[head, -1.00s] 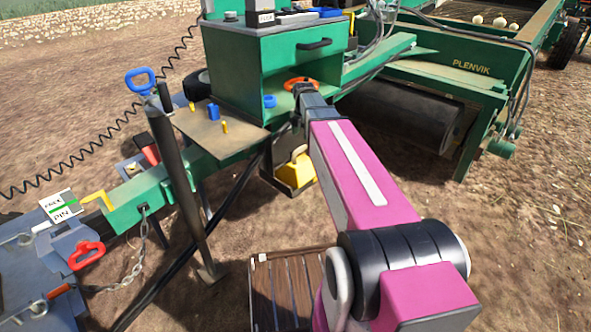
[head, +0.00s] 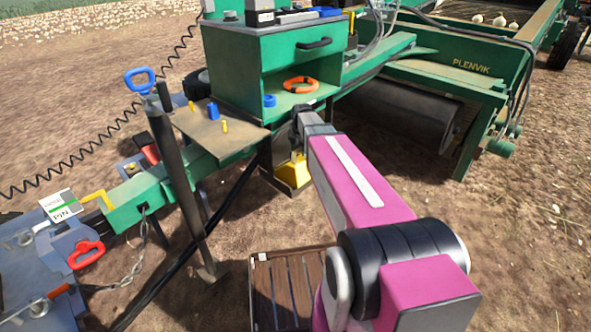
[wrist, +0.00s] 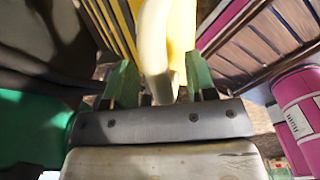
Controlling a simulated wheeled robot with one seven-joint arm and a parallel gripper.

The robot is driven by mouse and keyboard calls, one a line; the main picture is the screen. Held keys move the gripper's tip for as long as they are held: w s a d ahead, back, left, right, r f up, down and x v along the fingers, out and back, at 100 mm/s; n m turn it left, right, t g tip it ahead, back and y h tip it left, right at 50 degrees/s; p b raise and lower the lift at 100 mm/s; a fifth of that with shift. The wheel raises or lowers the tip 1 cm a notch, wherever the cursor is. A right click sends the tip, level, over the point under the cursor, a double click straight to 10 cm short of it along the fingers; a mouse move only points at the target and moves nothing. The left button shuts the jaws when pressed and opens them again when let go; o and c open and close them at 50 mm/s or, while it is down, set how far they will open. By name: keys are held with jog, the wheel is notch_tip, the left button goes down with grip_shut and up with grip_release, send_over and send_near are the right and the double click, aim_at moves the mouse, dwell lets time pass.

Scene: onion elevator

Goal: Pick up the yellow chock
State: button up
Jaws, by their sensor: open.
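The yellow chock (head: 293,173) sits low beneath the green cabinet, in a dark holder (head: 276,181). My gripper (head: 297,137) is just above it in the head view, and my arm hides part of the chock. In the wrist view the chock's pale yellow upper part (wrist: 165,45) rises between the two green fingertips of my gripper (wrist: 160,84). The fingers are open, one on each side of it. I cannot tell whether either finger touches it.
The green cabinet (head: 254,62) and a small brown shelf (head: 215,132) stand close above and left of the chock. An orange ring (head: 300,84) lies in the cabinet opening. A dark post (head: 178,180) stands to the left. A wooden slatted surface (head: 291,291) lies below.

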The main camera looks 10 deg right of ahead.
grip_shut()
jog(key=shift+r, duration=0.1)
dwell(1.2)
